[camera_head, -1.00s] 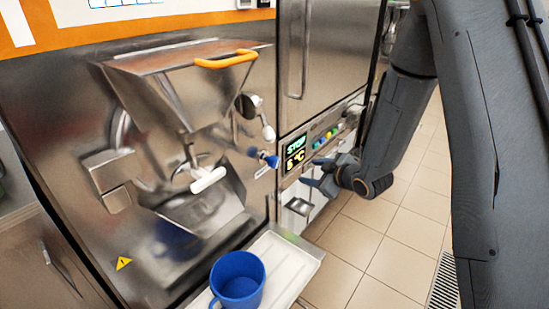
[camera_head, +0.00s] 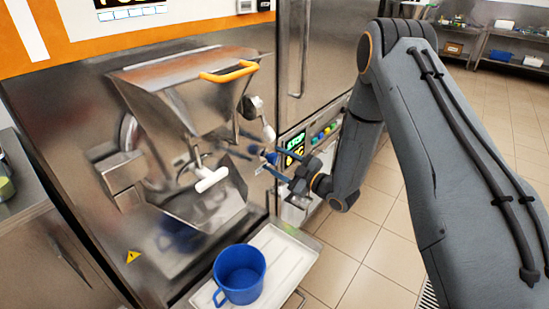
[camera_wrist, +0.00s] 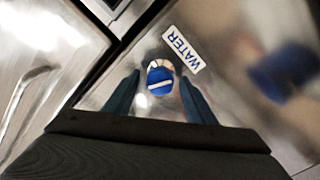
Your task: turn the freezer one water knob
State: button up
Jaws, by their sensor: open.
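The blue water knob (camera_wrist: 160,82) sits on the steel panel in the wrist view, with a pale line across its face. A WATER label (camera_wrist: 184,49) is beside it, up and to the right. In the head view the knob (camera_head: 271,157) is on the right side of freezer one's front (camera_head: 75,150). My gripper (camera_wrist: 159,94) is open, with one finger on each side of the knob in the wrist view. The head view shows my gripper (camera_head: 268,162) at the knob. I cannot tell whether the fingers touch it.
A blue cup (camera_head: 240,274) stands on the white tray (camera_head: 290,250) below my gripper. A white-handled lever (camera_head: 211,180) and an orange-handled hopper lid (camera_head: 230,72) are to the left. A lit display (camera_head: 295,146) and coloured buttons are close by on the right. Tiled floor is clear at right.

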jog(key=shift+w+a, duration=0.4)
jog(key=c, duration=1)
jog(key=shift+m, duration=0.3)
jog(key=m+b, duration=0.1)
jog(key=m, duration=0.5)
jog(key=shift+w, duration=0.1)
jog(key=m+b, duration=0.1)
jog(key=m, duration=0.4)
jog(key=shift+d+m+g, duration=0.1)
jog(key=shift+m+g, duration=0.2)
jog(key=shift+m, duration=0.1)
